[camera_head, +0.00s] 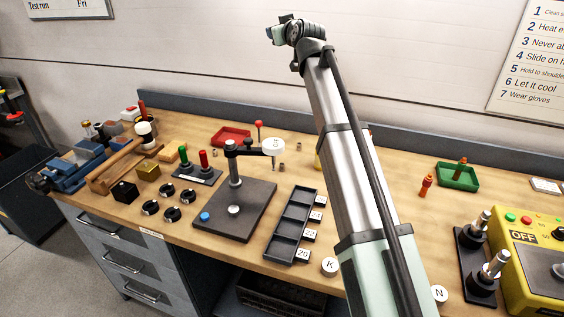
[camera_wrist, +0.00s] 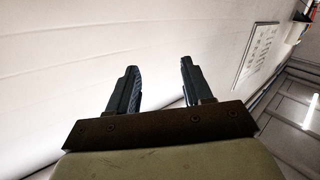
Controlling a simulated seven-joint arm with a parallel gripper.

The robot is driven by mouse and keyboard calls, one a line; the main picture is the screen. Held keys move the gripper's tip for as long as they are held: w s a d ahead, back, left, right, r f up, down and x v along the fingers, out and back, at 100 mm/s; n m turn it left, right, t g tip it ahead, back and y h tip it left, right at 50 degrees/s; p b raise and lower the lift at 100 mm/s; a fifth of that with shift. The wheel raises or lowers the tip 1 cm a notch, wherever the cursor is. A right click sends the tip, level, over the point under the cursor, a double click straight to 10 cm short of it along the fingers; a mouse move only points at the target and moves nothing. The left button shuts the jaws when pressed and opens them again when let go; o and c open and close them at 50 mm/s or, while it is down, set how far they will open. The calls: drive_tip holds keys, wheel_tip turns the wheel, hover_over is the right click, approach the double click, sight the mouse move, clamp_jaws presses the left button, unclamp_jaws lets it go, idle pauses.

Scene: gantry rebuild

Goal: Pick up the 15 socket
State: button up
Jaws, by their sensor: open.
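No socket marked 15 can be made out. Small metallic pieces (camera_head: 282,168) stand on the bench behind the black press base, too small to read. A dark tray (camera_head: 276,251) with several compartments lies in the middle and looks empty; number tags (camera_head: 302,254) stand along its right side, the nearest seeming to read 28. My gripper (camera_head: 274,33) is raised high above the bench, in front of the wall. In the wrist view my gripper (camera_wrist: 159,70) is open, with nothing between the fingers and only white wall beyond.
A press (camera_head: 235,178) with a raised arm stands left of the tray. Several black round pieces (camera_head: 171,214) lie left of it. A red tray (camera_head: 231,136) is behind, a green tray (camera_head: 459,180) at right. A yellow control box (camera_head: 527,258) fills the right end. My arm hides part of the bench.

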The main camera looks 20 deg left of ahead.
drive_tip(key=d+f+n+g+h, duration=0.1)
drive_tip(key=d+f+g, duration=0.1)
drive_tip(key=d+f, duration=0.3)
drive_tip(key=n+g+h, duration=0.4)
drive_tip(key=n+g, duration=0.1)
drive_tip(key=g, duration=0.5)
approach(284, 168)
drive_tip(key=x, duration=0.5)
drive_tip(key=a+x, duration=0.1)
drive_tip(key=x, duration=0.2)
drive_tip(key=shift+w+r, duration=0.2)
drive_tip(key=shift+r, duration=0.1)
drive_tip(key=shift+c, duration=0.2)
clamp_jaws()
